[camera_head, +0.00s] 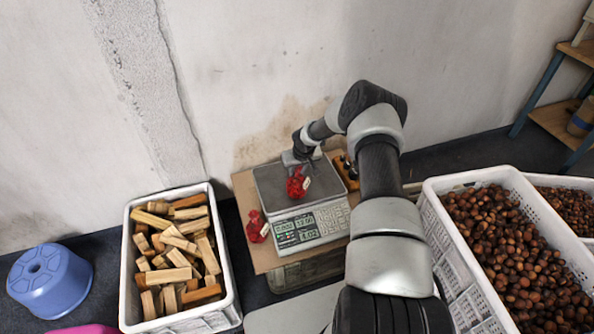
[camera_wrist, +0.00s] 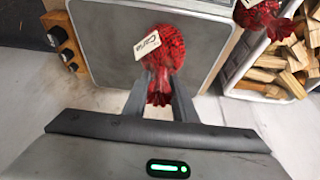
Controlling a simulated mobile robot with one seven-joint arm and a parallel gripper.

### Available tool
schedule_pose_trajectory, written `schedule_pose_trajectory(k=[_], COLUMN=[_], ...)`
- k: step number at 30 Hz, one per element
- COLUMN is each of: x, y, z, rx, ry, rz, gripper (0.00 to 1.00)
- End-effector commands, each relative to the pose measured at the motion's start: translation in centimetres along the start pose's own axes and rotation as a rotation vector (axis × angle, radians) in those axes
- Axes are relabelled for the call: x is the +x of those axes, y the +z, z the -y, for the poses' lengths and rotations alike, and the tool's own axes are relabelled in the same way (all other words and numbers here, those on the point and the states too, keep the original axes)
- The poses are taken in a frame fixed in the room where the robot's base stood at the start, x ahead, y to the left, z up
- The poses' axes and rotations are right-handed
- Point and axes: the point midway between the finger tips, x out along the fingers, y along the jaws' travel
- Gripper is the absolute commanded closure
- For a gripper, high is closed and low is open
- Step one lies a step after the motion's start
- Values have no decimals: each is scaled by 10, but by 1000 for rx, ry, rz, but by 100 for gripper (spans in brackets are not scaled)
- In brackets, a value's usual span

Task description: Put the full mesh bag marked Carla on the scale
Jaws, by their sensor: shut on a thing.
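The red mesh bag tagged Carla (camera_wrist: 163,52) is full and rounded. In the wrist view my gripper (camera_wrist: 160,88) is shut on its gathered neck, and the white tag reads "Carla". In the head view the bag (camera_head: 296,186) is over the metal plate of the scale (camera_head: 270,184), with my gripper (camera_head: 299,166) at its upper end. I cannot tell whether the bag touches the plate. The scale's display and keypad (camera_head: 312,226) face the front, and digits show on the display.
Another red mesh bag (camera_head: 256,228) lies left of the scale on the board (camera_head: 245,190). A crate of wood pieces (camera_head: 129,250) stands at left, and a crate of chestnuts (camera_head: 440,236) at right. A blue stool (camera_head: 48,278) is at far left. The wall is close behind.

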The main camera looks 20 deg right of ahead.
Motion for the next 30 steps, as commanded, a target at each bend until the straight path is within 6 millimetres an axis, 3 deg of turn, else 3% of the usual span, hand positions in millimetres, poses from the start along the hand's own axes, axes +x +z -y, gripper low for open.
schedule_pose_trajectory(k=[4,5,8,20,30], x=[4,3,3,-6,-76], y=[1,1,2,-1,-2], z=[0,0,0,0,0], rx=[-1,0,0,-1,-2], ry=[0,0,0,0,1], rz=[-1,0,1,0,-1], gripper=[100,70,56,56,56])
